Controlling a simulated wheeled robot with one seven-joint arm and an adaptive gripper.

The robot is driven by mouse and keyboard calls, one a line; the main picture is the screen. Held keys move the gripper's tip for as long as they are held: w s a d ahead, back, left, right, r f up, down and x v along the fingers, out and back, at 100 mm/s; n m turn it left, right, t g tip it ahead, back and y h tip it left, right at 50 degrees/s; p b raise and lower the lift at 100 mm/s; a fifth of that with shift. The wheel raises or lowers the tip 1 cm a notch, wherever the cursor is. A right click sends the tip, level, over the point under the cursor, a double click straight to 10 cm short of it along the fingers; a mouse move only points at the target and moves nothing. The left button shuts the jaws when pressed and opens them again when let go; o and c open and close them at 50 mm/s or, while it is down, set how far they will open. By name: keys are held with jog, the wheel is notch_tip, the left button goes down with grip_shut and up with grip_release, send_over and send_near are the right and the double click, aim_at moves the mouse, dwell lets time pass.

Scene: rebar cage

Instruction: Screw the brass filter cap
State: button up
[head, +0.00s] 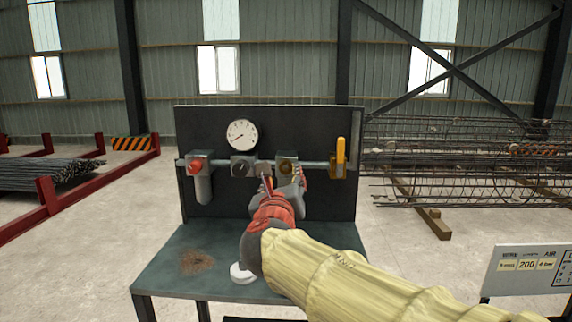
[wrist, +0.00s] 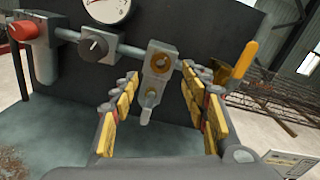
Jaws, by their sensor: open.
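In the wrist view my gripper (wrist: 159,75) is open, one finger on each side of the block, with visible gaps. Nothing is held. Whether the cap is fully seated cannot be told.
The pipe also carries a red knob (head: 195,167), a black knob (head: 239,168), a gauge (head: 242,135) and a yellow lever (head: 341,155) close right of my gripper. Below, the bench top (head: 170,270) holds a white round piece (head: 241,273) and a rusty patch (head: 196,262).

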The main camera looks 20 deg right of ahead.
aim_at(285, 168)
jog(key=p+x, duration=0.1)
jog(key=x, duration=0.6)
jog(key=shift+w, duration=0.25)
jog(key=shift+w+d, duration=0.1)
jog(key=shift+c, duration=0.2)
jog(key=c, duration=1)
jog(key=shift+c, duration=0.4)
jog(key=shift+f+m+b, duration=0.1)
jog(key=shift+m+b, duration=0.3)
